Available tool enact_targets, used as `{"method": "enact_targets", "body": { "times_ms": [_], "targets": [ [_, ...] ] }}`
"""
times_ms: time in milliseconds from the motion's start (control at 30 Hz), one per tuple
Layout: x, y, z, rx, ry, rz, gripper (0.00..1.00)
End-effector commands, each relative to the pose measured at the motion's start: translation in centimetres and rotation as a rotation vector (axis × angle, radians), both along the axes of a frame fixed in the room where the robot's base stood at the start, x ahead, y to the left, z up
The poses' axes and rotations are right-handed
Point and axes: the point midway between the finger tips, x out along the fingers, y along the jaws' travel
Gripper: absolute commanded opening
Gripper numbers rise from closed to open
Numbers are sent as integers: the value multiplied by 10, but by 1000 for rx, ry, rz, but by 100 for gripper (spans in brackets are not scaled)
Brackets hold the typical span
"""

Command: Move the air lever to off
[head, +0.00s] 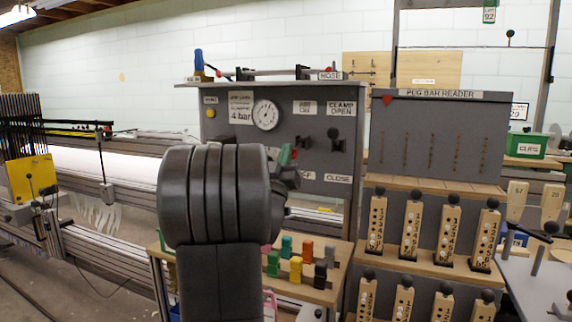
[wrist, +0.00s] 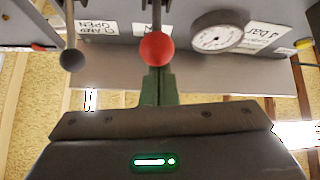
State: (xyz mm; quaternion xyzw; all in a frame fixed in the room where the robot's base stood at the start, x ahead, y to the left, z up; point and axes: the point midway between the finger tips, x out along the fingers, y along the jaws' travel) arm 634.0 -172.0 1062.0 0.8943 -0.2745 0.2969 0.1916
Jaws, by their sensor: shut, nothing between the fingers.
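The air lever has a red ball knob (wrist: 155,49) on a dark stem, in the upper middle of the wrist view. In the head view a bit of the red knob (head: 294,153) shows beside my fingers, below the air label. My gripper (wrist: 158,72) has green fingers that are shut and empty. Their tips lie right at the red ball in the wrist view; I cannot tell whether they touch it. My arm hides most of the gripper and the lever's lower travel in the head view. The "off" label (head: 308,175) is partly hidden.
The clamp lever's dark knob (head: 336,133) is close to the right; it is the grey ball (wrist: 72,60) in the wrist view. A pressure gauge (head: 265,114) sits upper left on the grey panel (head: 235,135).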

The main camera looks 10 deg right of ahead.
Motion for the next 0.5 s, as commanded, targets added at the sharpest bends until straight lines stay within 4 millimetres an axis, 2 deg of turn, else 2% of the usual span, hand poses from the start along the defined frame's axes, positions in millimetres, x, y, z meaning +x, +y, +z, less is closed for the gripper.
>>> {"method": "enact_targets", "body": {
  "times_ms": [33,500],
  "targets": [
    [0,0,-9,0,-1,-1,0],
    [5,-4,-35,1,2,0,0]
  ]
}}
